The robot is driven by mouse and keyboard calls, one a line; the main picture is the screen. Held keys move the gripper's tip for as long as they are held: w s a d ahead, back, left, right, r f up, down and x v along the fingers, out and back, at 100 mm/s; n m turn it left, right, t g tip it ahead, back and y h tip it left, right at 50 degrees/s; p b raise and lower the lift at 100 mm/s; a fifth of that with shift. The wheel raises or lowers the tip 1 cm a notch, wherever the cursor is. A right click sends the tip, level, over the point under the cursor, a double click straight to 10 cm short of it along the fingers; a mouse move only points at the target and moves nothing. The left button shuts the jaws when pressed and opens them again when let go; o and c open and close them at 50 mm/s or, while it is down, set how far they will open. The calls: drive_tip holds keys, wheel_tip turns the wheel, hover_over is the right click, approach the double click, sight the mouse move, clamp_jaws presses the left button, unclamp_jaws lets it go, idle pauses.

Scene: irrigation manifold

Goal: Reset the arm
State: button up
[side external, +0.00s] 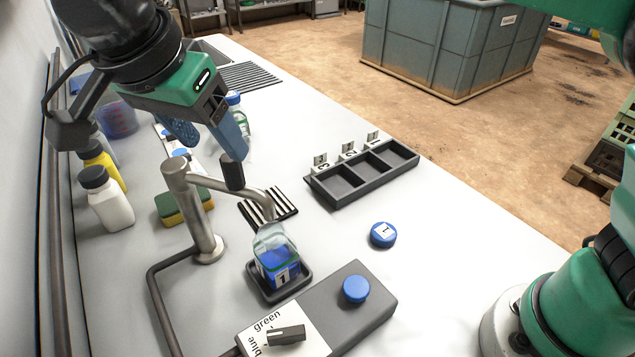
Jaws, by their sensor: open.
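My gripper (207,143) is at the upper left, above the bench. Its two blue fingers are spread apart with nothing between them. It hangs above and behind the metal spout (200,210), apart from the bench top as far as I can tell. Under the spout's end a clear bottle (273,243) with blue contents and a label "1" stands upright in a small black tray (256,284). A blue cap (383,234) marked "1" lies on the bench to the right of the bottle.
A control box (377,308) with a blue button (356,288) and a green/blue knob (286,334) sits in front. A three-slot rack (341,184) looks empty. A white bottle (106,200), a yellow bottle (103,165) and a sponge (184,206) stand left.

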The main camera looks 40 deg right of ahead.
drive_tip(key=s+d+f+n+t+y, duration=0.1)
drive_tip(key=d+n, duration=0.3)
drive_tip(key=d, duration=0.4)
drive_tip(key=s+d+f+n+t+y, duration=0.1)
drive_tip(key=s+d+f+n+t, duration=0.1)
drive_tip(key=d, duration=0.6)
drive_tip(key=s+d+f+n+t+y, duration=0.1)
drive_tip(key=s+d+f+n+t, duration=0.1)
drive_tip(key=d+f+n, duration=0.3)
drive_tip(key=d, duration=0.3)
drive_tip(key=shift+f+n+y, duration=0.25)
drive_tip(key=shift+n+y, duration=0.05)
drive_tip(key=shift+y, duration=0.1)
